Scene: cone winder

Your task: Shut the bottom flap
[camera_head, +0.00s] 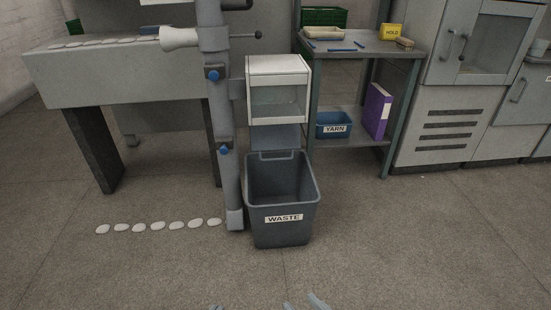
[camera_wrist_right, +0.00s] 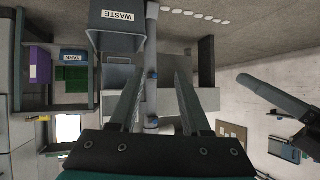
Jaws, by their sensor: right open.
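A small white box (camera_head: 278,66) with a greyish front window is on the grey column above the waste bin. A grey-blue panel (camera_head: 277,138) hangs below the box towards the bin and looks like the bottom flap, hanging open. My right gripper (camera_head: 303,303) shows only as two spread fingertips at the bottom edge of the head view, well in front of the bin. In the right wrist view its fingers (camera_wrist_right: 158,98) are apart with nothing between them. My left gripper (camera_head: 216,307) barely shows at the bottom edge; its finger state is unclear.
The dark waste bin (camera_head: 282,217) stands under the hanging panel, beside the grey column (camera_head: 228,150). A row of white pebble-like pieces (camera_head: 170,225) lies on the floor to its left. A shelf table (camera_head: 370,47) stands at right. The front floor is clear.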

